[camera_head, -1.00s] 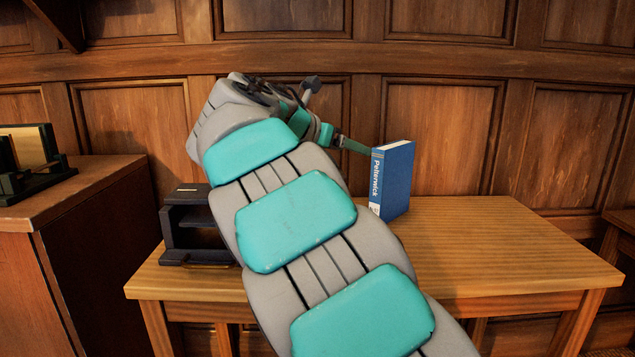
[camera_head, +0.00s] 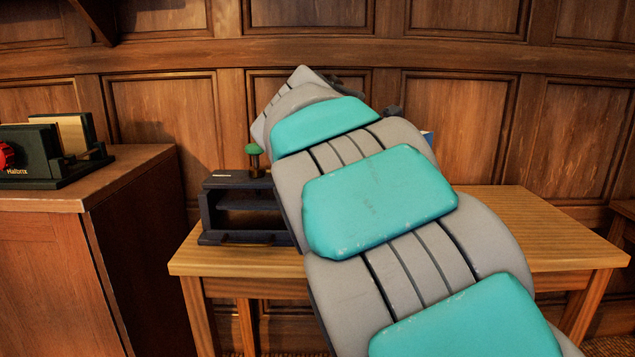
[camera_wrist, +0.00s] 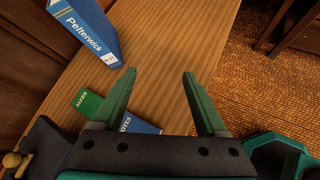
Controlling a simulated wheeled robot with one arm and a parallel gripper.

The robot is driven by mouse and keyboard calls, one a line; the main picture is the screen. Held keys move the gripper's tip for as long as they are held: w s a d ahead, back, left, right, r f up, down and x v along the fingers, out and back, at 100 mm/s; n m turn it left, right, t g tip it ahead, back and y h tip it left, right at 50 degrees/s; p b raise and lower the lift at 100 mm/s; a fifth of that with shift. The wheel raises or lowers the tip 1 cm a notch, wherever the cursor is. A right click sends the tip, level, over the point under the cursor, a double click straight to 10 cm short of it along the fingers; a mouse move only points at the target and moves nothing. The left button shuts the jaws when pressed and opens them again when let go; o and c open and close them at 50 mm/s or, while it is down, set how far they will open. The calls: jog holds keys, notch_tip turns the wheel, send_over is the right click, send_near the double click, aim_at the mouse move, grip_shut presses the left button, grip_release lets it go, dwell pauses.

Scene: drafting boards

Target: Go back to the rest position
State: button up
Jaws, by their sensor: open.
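My gripper (camera_wrist: 158,88) is open in the wrist view, with its two green fingers apart and nothing between them. It is above the wooden table (camera_wrist: 165,55). In the head view my grey and turquoise arm hides the gripper and nearly all of the book; only a small blue and white corner (camera_head: 428,138) shows at the arm's right edge.
A black open-fronted holder (camera_head: 222,180) stands on the table's left, with a green-topped brass piece (camera_head: 254,160) at it. Green (camera_wrist: 88,102) and blue (camera_wrist: 140,126) labelled tabs show near my gripper. A cabinet (camera_head: 120,180) at left bears a black rack (camera_head: 45,160). The table's right is clear.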

jog(key=s+d+f+m+g+y, duration=0.25)
jog(key=s+f+m, duration=0.25)
jog(key=s+f, duration=0.3)
jog(key=s+d+f+m+g+y, duration=0.15)
jog(key=s+d+f+m, duration=0.35)
jog(key=s, duration=0.5)
jog(key=s+a+f+m+g+y, duration=0.1)
jog(key=s+a+f+m, duration=0.1)
jog(key=s+f, duration=0.3)
jog(key=s+a+f+m+g+y, duration=0.1)
jog(key=s+a+f+m+y, duration=0.1)
jog(key=s+f+m, duration=0.3)
jog(key=s+a+f+m+g+y, duration=0.1)
jog(key=s+a+f+m+g, duration=0.1)
jog(key=s, duration=0.9)
notch_tip(320, 180, down, 3)
jog(key=shift+s+a+r+m+y, duration=0.1)
jog(key=shift+s+a+m+y, duration=0.2)
jog(key=shift+a+m, duration=0.6)
